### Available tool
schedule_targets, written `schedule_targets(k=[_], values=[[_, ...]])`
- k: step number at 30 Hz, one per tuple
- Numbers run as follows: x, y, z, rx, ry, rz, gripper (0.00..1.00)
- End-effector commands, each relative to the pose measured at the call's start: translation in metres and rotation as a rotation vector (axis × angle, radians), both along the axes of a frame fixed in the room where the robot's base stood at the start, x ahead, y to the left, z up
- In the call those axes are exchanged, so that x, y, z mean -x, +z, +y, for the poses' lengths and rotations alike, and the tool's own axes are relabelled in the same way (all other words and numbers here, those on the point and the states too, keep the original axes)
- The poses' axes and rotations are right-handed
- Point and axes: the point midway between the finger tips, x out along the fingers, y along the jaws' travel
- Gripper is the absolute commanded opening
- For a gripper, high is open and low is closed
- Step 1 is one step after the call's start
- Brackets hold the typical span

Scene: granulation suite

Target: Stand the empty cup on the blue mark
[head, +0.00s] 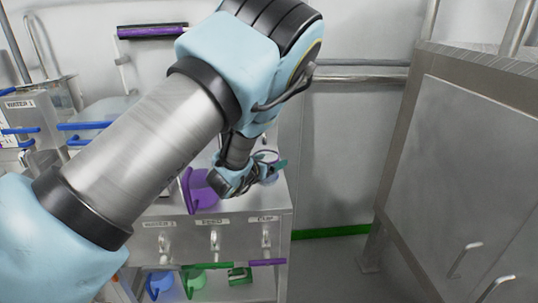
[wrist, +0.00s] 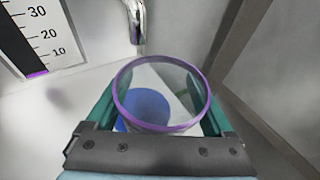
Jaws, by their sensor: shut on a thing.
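The clear cup (wrist: 120,99) with a purple rim is between the teal fingers of my gripper (wrist: 160,108) in the wrist view, and the gripper is shut on it. I look into it from above and see no contents. The blue mark (wrist: 148,106) is a round patch on the pale surface, seen through the cup and partly offset to the left. I cannot tell whether the cup's base touches the surface. In the head view my gripper (head: 262,172) is over the right part of the counter, and my arm hides much of it.
A scale panel (wrist: 40,32) marked 10, 20 and 30 and a metal spout (wrist: 136,20) stand behind the cup. A purple vessel (head: 203,190) is left of my gripper. A steel cabinet (head: 465,170) stands to the right.

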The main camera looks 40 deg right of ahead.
Motion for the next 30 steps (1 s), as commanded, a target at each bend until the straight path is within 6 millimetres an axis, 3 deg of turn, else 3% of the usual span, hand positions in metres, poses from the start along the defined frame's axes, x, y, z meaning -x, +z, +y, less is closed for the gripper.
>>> schedule_targets(k=[11,24,25,28,30], values=[[-0.035,0.0,-0.028,0.0,0.0,0.0,0.33],[-0.033,-0.01,-0.027,-0.001,0.0,0.0,0.33],[-0.033,-0.009,-0.027,-0.001,0.0,0.0,0.9],[-0.033,-0.008,-0.027,-0.001,0.0,0.0,1.0],[-0.033,-0.008,-0.027,-0.001,0.0,0.0,1.0]])
